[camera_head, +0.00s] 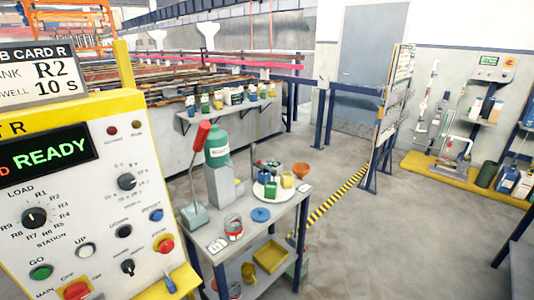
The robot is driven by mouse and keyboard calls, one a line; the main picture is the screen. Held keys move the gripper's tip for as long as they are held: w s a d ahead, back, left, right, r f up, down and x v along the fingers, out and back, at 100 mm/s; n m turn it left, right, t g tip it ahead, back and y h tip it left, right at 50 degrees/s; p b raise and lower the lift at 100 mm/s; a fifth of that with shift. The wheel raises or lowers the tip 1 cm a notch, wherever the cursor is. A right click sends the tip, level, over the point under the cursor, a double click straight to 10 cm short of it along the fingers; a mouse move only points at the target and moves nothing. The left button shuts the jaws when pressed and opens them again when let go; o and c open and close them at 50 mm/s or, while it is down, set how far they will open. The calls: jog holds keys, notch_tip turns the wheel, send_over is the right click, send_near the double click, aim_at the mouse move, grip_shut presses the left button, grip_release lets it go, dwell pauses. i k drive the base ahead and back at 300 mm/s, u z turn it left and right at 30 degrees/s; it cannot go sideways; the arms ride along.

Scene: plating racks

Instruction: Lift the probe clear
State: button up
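I cannot make out a probe for certain in the head view. A grey cart (285,222) stands in the middle. On it are a grey stand with a green bottle (218,150), a red-handled lever tool (199,140) and a round white tray (261,195) holding several small containers. A wall unit with a green display (489,61) hangs at the right, too small to show whether a probe belongs to it. My gripper is not in view.
A yellow-edged control panel (104,170) reading READY fills the left front. An orange funnel (301,170) and a blue disc (260,214) sit on the cart. Tanks (225,125) stand behind. A yellow platform (430,166) holds equipment at right. The floor (400,235) between is clear.

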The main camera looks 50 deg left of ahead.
aim_at(259, 165)
jog(key=u, duration=0.6)
jog(key=i, duration=1.2)
jog(key=u, duration=1.85)
jog(key=i, duration=0.9)
jog(key=u, duration=0.6)
